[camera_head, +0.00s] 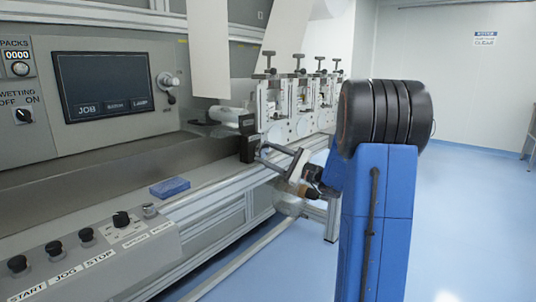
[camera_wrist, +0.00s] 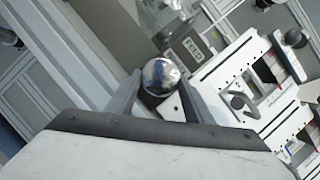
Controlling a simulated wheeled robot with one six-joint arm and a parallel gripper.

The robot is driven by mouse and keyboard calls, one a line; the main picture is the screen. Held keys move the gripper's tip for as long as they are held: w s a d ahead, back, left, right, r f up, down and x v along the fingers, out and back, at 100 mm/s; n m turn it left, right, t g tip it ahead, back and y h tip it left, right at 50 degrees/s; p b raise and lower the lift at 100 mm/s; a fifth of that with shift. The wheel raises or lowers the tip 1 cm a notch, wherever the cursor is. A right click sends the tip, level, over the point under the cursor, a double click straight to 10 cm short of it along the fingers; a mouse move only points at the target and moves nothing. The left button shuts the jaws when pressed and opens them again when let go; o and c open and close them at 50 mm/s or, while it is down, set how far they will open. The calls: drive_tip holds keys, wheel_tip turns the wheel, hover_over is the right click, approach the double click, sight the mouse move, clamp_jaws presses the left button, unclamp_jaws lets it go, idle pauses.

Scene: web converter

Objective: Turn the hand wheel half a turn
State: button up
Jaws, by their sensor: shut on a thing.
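My gripper (camera_head: 262,151) reaches left from my blue arm toward the machine's front edge. In the wrist view, its two grey fingers (camera_wrist: 161,88) stand on either side of a shiny round ball knob (camera_wrist: 161,74) and are shut on it. The knob is too small to make out in the head view, where a dark block (camera_head: 248,143) is at the fingertips. No whole wheel rim shows around the knob, so I cannot tell how it joins the hand wheel. A small round pale fitting with a dark handle (camera_head: 168,82) is right of the screen, apart from my gripper.
Clamps with dark T-shaped knobs (camera_head: 299,58) stand in a row behind my gripper. A blue box (camera_head: 170,187) lies on the ledge at left. A panel with black buttons (camera_head: 52,250) is in front. The blue floor (camera_head: 470,210) at right is clear.

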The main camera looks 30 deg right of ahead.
drive_tip(key=m, duration=0.2)
drive_tip(key=m+t+h, duration=0.1)
drive_tip(key=m, duration=0.1)
drive_tip(key=m+t+h, duration=0.1)
drive_tip(key=m, duration=0.1)
drive_tip(key=shift+s+a+f, duration=0.1)
drive_tip(key=shift+a+f, duration=0.1)
drive_tip(key=shift+a, duration=0.1)
drive_tip(key=shift+a+m+t+h, duration=0.1)
drive_tip(key=shift+m+t+h, duration=0.5)
drive_tip(key=shift+m, duration=0.8)
drive_tip(key=shift+a+m+t+h, duration=0.1)
drive_tip(key=shift+m+t+h, duration=0.2)
drive_tip(key=shift+m+h, duration=0.8)
drive_tip(key=shift+m+y, duration=0.3)
drive_tip(key=shift+m, duration=0.2)
drive_tip(key=o, duration=1)
drive_tip(key=v, duration=1.7)
drive_tip(key=shift+s+d+f, duration=0.1)
drive_tip(key=shift+s+f, duration=0.05)
drive_tip(key=shift+f, duration=0.05)
